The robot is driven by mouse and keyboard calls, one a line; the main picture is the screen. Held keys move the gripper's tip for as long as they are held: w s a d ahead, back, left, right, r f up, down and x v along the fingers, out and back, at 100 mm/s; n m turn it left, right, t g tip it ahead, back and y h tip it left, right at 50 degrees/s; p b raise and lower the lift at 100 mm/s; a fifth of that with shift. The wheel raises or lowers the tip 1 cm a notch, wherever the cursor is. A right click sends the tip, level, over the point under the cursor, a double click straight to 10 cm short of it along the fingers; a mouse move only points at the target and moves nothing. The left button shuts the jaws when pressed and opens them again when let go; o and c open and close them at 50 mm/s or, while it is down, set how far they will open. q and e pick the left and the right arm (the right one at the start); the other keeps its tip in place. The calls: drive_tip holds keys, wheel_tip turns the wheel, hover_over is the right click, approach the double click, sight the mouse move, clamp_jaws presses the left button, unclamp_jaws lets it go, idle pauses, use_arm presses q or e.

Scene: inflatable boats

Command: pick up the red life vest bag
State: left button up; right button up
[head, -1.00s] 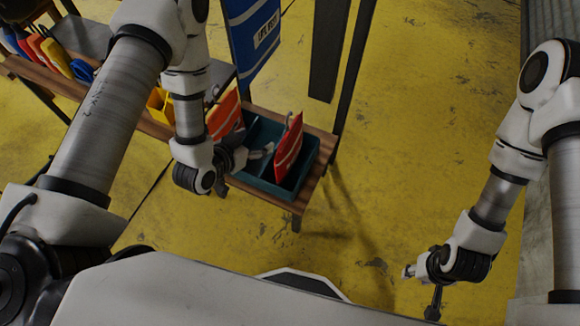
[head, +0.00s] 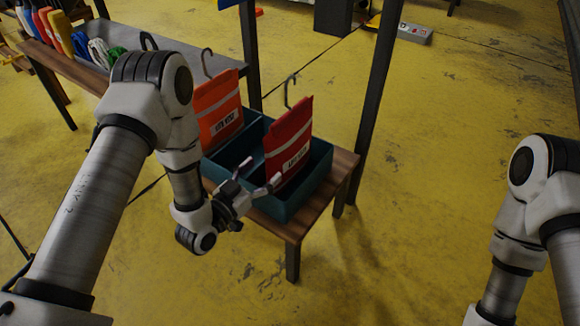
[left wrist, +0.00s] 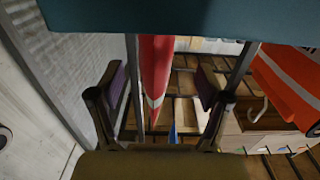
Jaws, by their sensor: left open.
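The red life vest bag (head: 288,140), with pale stripes, a white label and a hook on top, stands upright in the right part of a teal bin (head: 305,195). My left gripper (head: 260,174) is open at the bag's lower left front, close to the bin's near rim. In the left wrist view, the red bag (left wrist: 156,65) shows edge-on between the spread fingers of the left gripper (left wrist: 159,75), with no visible grip on it. Whether a finger touches it I cannot tell. The right gripper is outside the picture.
An orange life vest bag (head: 217,108) stands in the bin's left part; it also shows in the left wrist view (left wrist: 288,85). The bin sits on a wooden bench (head: 340,172) beside dark posts (head: 378,95). Yellow floor (head: 440,150) is open to the right.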

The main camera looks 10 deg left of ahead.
sight(280, 159)
use_arm(q)
drive_tip(key=b+x, duration=0.1)
drive_tip(key=x, duration=0.1)
drive_tip(key=b+x, duration=0.1)
drive_tip(key=x, duration=0.1)
drive_tip(key=b+x, duration=0.1)
drive_tip(key=x, duration=0.1)
drive_tip(key=shift+w+d+f, duration=0.15)
drive_tip(key=shift+d, duration=0.3)
drive_tip(key=shift+w, duration=0.1)
clamp_jaws()
